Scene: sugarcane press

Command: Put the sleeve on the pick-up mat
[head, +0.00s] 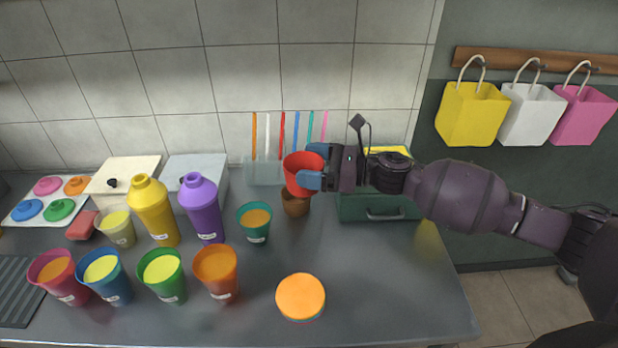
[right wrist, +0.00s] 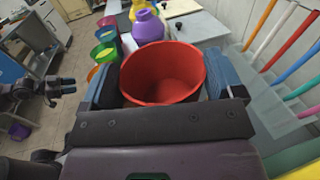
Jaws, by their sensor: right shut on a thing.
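My right gripper (head: 308,172) is shut on a red, open-topped, cup-shaped piece (head: 303,178), held tilted above the counter. In the right wrist view the red piece (right wrist: 162,74) sits between the two blue fingers and looks empty. A small brown piece (head: 295,205), shaped like a cup sleeve, stands on the counter just below it; its top is partly hidden. A flat-topped round orange thing (head: 300,295) lies near the front edge. A dark ribbed mat (head: 18,290) lies at the far left. My left gripper (right wrist: 62,86) shows small at the left of the right wrist view.
Several filled cups (head: 164,275) stand in front, with a yellow shaker (head: 152,210) and a purple shaker (head: 202,208) behind. A clear holder with coloured straws (head: 262,170) is at the back. A green box (head: 375,206) stands under my right arm. The right front counter is clear.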

